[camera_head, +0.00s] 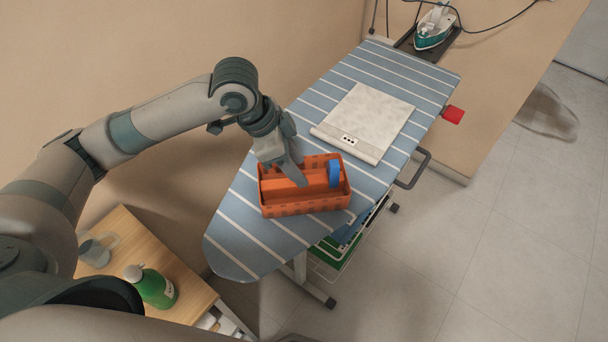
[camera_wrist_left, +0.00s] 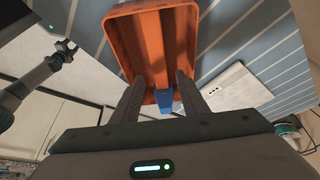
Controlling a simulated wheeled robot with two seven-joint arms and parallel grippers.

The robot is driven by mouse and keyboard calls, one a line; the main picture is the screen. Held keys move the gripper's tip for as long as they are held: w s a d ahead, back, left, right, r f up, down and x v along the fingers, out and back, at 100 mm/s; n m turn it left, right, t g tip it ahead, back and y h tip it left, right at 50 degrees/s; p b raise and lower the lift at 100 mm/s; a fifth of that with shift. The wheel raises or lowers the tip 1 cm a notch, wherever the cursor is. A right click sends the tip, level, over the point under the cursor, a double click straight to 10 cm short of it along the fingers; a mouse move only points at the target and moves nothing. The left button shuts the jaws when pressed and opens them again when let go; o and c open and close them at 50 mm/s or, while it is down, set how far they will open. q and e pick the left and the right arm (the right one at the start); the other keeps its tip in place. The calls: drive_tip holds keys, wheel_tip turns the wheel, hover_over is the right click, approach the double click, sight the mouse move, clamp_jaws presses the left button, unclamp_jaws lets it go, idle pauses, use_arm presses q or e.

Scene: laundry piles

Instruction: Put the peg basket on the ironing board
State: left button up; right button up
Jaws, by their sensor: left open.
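The peg basket (camera_head: 305,205) is an orange open box with a lengthwise divider and a blue piece at its right end. It rests on the blue-and-white striped ironing board (camera_head: 245,225), near the board's rounded end. My left gripper (camera_head: 292,178) is over the basket's left part, fingers pointing down and open. In the left wrist view the basket (camera_wrist_left: 122,35) lies just beyond and between the two fingertips (camera_wrist_left: 158,85); I cannot tell whether they touch it. My right gripper (camera_wrist_left: 65,50) shows small at the left of that view, away from the basket.
A white folded cloth (camera_head: 370,115) lies on the board behind the basket. An iron (camera_head: 435,25) stands at the far end. A wooden side table (camera_head: 125,230) at lower left carries a green bottle (camera_head: 152,287) and a clear glass (camera_head: 93,252). Open floor lies right.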

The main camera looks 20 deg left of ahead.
sight(288, 182)
use_arm(q)
drive_tip(key=shift+v, duration=2.6)
